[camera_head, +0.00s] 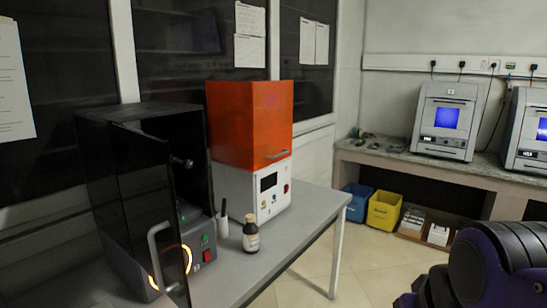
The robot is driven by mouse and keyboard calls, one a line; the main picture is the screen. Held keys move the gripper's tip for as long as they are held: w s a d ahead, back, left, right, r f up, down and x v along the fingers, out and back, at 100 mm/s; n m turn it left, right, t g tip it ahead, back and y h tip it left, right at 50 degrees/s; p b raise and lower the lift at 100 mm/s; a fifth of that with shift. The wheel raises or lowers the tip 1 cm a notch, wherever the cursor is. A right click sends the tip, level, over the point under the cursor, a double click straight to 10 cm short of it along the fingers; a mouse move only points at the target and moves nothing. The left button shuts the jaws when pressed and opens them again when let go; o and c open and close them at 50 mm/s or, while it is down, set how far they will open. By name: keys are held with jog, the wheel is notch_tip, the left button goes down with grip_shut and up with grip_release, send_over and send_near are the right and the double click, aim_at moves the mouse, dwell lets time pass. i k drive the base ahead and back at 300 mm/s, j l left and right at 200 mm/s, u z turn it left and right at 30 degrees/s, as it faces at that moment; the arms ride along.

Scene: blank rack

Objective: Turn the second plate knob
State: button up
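I cannot make out which part is the second plate knob. The machine with the orange cover (250,122) has a white base (240,193). Its front carries a dark display (268,182) and small controls (262,205), too small to tell whether any is a knob. Left of it stands a black cabinet (133,200) with its dark door (148,205) swung open. A green button (204,239) and a red switch (207,255) sit low on its front. My gripper is out of view; only a black and purple part of my arm shows at the lower right.
A grey table (290,245) holds both machines. The open door juts forward. Blue and yellow bins (384,210) stand under the back bench. Floor right of the table is clear.

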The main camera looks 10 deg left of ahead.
aim_at(188, 163)
jog(key=i+l+u, duration=0.1)
jog(key=u, duration=0.35)
jog(key=i+l+u, duration=0.25)
jog(key=u, duration=0.15)
